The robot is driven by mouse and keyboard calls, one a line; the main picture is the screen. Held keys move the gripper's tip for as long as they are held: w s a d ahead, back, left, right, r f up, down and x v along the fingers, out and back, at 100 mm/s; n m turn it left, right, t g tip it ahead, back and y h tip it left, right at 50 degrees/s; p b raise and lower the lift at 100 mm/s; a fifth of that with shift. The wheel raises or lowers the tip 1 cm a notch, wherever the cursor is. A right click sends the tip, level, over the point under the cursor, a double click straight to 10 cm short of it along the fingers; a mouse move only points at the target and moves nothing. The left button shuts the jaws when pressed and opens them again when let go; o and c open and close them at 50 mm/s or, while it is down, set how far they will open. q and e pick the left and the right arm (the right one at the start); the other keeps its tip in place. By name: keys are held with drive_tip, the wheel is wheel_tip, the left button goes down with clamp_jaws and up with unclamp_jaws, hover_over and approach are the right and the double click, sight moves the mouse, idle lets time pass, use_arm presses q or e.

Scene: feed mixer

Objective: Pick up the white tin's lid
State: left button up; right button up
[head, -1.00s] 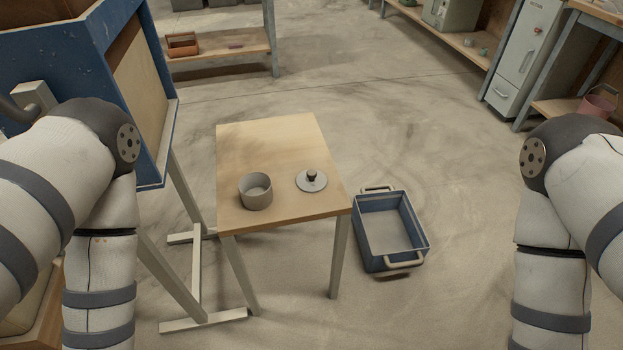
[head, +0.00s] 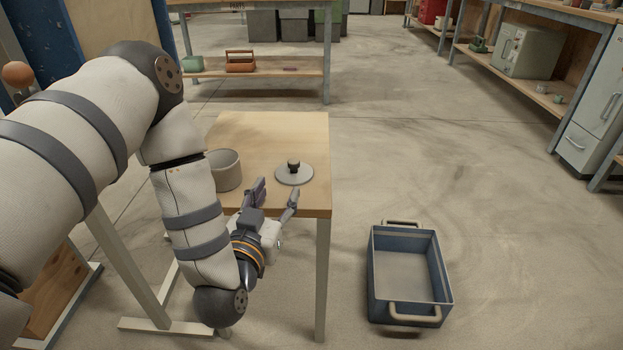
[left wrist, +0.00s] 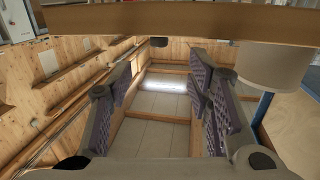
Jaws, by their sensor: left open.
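The white tin's lid (head: 283,176), a pale grey-white disc with a dark knob, lies flat on the small wooden table (head: 275,130), near its right edge. The open tin (head: 226,172) stands left of it, partly hidden by my left arm. My left gripper (head: 275,194) is open and empty at the table's near edge, just short of the lid, fingers pointing at it. In the left wrist view, which is upside down, the lid's knob (left wrist: 159,42) shows between the fingers, beyond their tips, and the tin (left wrist: 268,68) is at the right. My right gripper is out of view.
A blue crate with handles (head: 410,312) stands on the floor right of the table. A blue machine (head: 85,28) is at the upper left. Shelving (head: 290,72) stands behind. The floor right of the table is otherwise clear.

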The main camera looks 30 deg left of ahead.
sight(292, 166)
use_arm(q)
drive_tip(key=b+x, duration=0.2)
drive_tip(key=x, duration=0.8)
drive_tip(key=shift+w+a, duration=0.1)
drive_tip(key=shift+w, duration=0.25)
clamp_jaws()
